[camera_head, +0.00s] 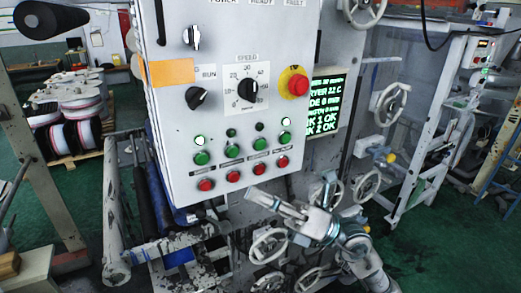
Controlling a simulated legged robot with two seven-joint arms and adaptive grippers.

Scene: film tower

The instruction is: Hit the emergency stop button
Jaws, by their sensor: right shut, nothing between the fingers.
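The emergency stop button (298,85) is a red mushroom button on a yellow round base. It sits at the right edge of the white control panel (215,130), level with the speed dial. My right gripper (252,196) reaches in from the lower right. My left gripper is not in view.
The panel also carries a black speed dial (249,89), a RUN switch (197,97) and rows of green and red buttons. A green-text screen (327,103) is right of the panel. Several handwheels (269,245) surround my right arm. Green floor lies to the right.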

